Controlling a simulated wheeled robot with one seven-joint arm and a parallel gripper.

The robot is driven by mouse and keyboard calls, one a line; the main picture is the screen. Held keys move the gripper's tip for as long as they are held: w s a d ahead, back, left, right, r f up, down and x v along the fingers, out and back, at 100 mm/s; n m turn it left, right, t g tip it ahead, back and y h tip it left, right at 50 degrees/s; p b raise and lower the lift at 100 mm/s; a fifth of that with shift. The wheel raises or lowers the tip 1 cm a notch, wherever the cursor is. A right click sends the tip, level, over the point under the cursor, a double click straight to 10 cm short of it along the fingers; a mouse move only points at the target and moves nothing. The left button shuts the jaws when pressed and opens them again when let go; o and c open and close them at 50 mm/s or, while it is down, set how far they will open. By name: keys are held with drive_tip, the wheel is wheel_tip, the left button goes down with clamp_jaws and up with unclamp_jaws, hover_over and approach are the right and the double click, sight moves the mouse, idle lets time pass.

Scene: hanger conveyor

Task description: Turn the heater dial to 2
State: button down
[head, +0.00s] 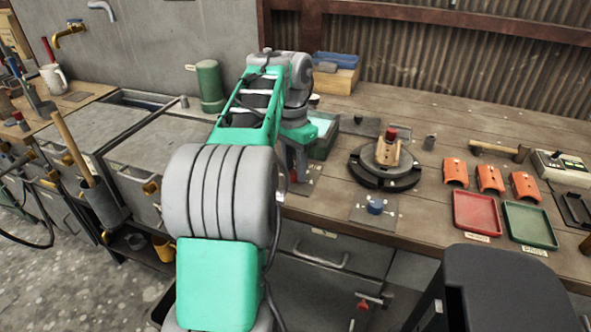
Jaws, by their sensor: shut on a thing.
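My gripper (299,172) reaches down at the table's front edge, just in front of a glass-sided bath of pale teal liquid (322,124). It is over a small grey plate (306,187) with light marks. The gripper is shut on what appears to be the heater dial on this plate. The fingers and my arm hide the dial, so its pointer and setting cannot be read. A second grey plate with a blue knob (375,206) lies to the right, apart from my gripper.
A dark round turntable (385,172) carrying a wooden block stands right of the bath. Orange curved pieces (490,178), a red tray (476,213) and a green tray (530,225) lie farther right. A green cylinder (209,84) stands left of my arm.

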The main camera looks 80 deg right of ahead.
drive_tip(key=m+b, duration=0.1)
drive_tip(key=m, duration=0.5)
drive_tip(key=shift+d, duration=0.1)
drive_tip(key=m, duration=0.6)
drive_tip(key=shift+t, duration=0.3)
drive_tip(key=c, duration=1)
unclamp_jaws()
drive_tip(key=r+p, duration=0.4)
drive_tip(key=r, duration=0.1)
drive_tip(key=r+p, duration=0.2)
drive_tip(key=r, duration=0.1)
drive_tip(key=shift+d+p, duration=0.25)
drive_tip(key=shift+p, duration=0.15)
drive_tip(key=shift+f, duration=0.1)
